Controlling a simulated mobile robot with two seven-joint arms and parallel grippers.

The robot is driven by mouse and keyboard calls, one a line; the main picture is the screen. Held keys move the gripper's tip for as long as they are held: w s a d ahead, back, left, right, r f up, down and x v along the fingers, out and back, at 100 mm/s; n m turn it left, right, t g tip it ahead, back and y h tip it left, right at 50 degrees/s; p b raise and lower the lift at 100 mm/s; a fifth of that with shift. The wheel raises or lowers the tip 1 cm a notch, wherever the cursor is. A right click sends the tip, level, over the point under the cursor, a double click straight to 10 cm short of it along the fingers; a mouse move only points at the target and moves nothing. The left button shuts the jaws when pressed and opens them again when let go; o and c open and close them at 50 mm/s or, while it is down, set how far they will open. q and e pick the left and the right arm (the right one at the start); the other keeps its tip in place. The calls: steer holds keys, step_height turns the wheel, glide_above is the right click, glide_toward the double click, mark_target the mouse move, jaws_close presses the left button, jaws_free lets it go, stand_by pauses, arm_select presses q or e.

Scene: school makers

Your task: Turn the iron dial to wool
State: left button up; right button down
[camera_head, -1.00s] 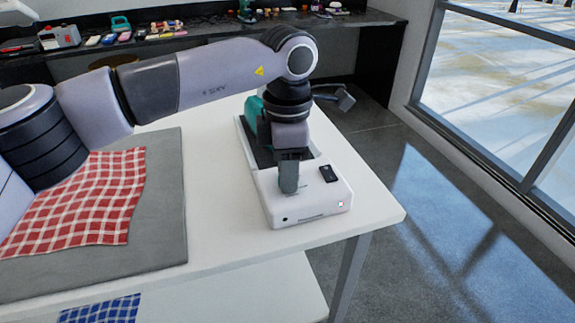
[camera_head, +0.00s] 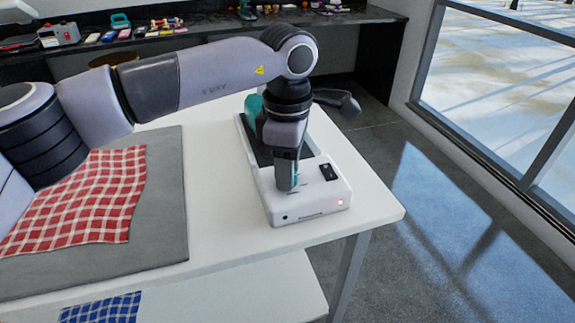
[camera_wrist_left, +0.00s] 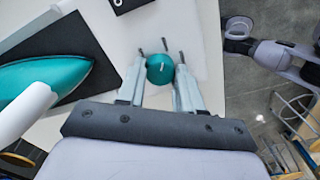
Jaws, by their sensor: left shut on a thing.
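The iron station is a white base (camera_head: 318,208) with a dark rest plate near the table's right end. A teal iron (camera_wrist_left: 38,82) lies on the plate, and part of it shows behind my arm in the head view (camera_head: 254,105). The dial (camera_wrist_left: 160,69) is a round teal knob with a small white mark on top. My left gripper (camera_wrist_left: 166,75) points down over the base, its two fingers on either side of the dial and shut on it. In the head view my left gripper (camera_head: 286,185) hides most of the dial.
A black switch (camera_head: 328,172) sits on the base beside my gripper. A red checked cloth (camera_head: 85,200) lies on a grey mat (camera_head: 165,220) at left. The white table (camera_head: 225,215) is clear between mat and base. A blue checked cloth (camera_head: 100,310) is on the lower shelf.

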arm_select(q)
steer(key=o, duration=1)
steer(key=shift+o, duration=0.2)
steer(key=shift+r, duration=0.1)
step_height(320, 180, up, 7)
steer(key=shift+r, duration=0.1)
